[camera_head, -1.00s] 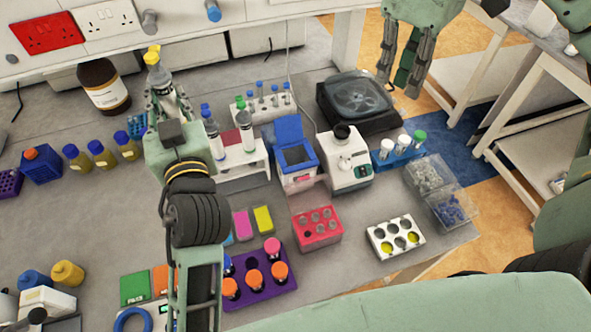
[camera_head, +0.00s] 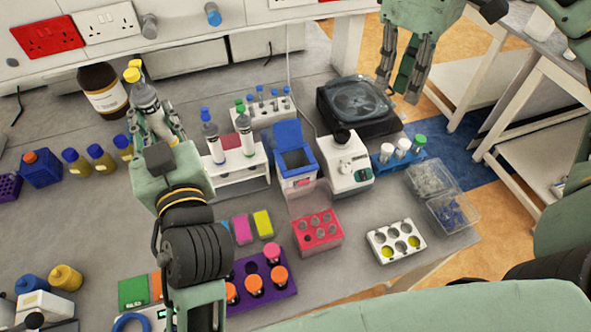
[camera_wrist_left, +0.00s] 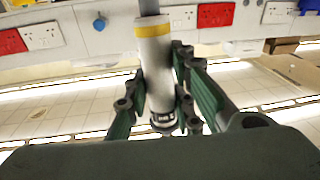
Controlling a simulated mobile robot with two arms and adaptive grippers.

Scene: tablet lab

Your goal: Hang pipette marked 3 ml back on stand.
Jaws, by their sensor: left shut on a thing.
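A white-and-grey pipette with a yellow top (camera_head: 143,96) is held in my left gripper (camera_head: 153,118), raised over the bench at the left and tilted. In the left wrist view the pipette's pale body with a yellow band (camera_wrist_left: 154,55) stands between the closed fingers; no mark can be read. The white pipette stand (camera_head: 238,176) is to the right of my left gripper. On it hang a pipette with a blue top (camera_head: 212,138) and a pipette with a green top (camera_head: 244,132). My right gripper (camera_head: 401,78) is open and empty at the upper right.
A tube rack (camera_head: 264,116) stands behind the stand and a blue open box (camera_head: 293,160) stands to its right. A brown bottle (camera_head: 103,92) is behind my left gripper; several yellow bottles (camera_head: 99,157) stand left of it. A purple rack (camera_head: 262,291) is in front.

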